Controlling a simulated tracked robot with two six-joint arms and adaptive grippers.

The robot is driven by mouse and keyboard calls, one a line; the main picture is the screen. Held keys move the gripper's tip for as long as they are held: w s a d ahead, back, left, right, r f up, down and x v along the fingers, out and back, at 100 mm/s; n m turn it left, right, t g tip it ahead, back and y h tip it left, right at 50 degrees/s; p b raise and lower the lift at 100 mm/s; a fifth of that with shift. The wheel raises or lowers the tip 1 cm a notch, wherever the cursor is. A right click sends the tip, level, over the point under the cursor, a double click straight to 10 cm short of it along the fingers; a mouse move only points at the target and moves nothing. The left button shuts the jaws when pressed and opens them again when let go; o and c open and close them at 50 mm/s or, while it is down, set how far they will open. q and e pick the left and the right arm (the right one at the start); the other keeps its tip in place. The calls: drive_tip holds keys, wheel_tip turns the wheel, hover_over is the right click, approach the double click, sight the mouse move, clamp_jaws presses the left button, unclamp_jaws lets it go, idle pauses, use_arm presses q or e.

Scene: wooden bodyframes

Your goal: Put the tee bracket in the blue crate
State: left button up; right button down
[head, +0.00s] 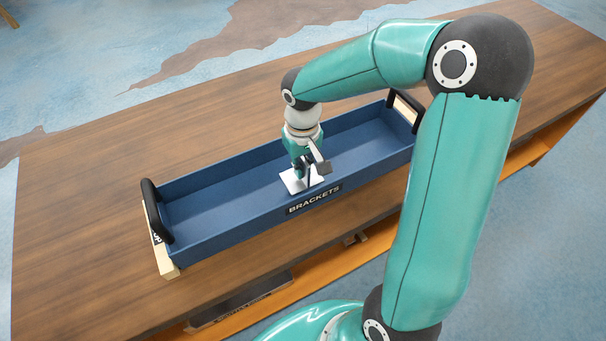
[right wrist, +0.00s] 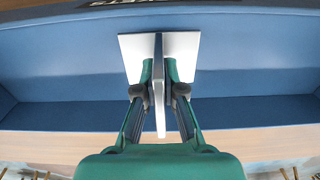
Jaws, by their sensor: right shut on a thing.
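The tee bracket (head: 292,182) is a pale metal piece with a flat plate and an upright web. My right gripper (head: 308,170) is shut on it and points down into the blue crate (head: 215,195). In the right wrist view the bracket (right wrist: 130,56) shows its square plate away from me, with the web between the two fingertips of the gripper (right wrist: 159,88). The plate is over or inside the crate near its front wall; I cannot tell whether it touches the floor. My left gripper is not in view.
The crate is long, with black handles (head: 152,212) at both ends and a "BRACKETS" label (head: 314,199) on its front wall. It stands on a wooden table (head: 90,200). The rest of its floor looks empty. An orange lower shelf (head: 335,277) shows below the table's front edge.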

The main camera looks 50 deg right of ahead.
drive_tip(key=shift+f, duration=1.85)
drive_tip(key=c, duration=1.3)
unclamp_jaws()
drive_tip(key=shift+f, duration=0.1)
wheel_tip(320, 180, up, 12)
drive_tip(key=shift+r, duration=0.15)
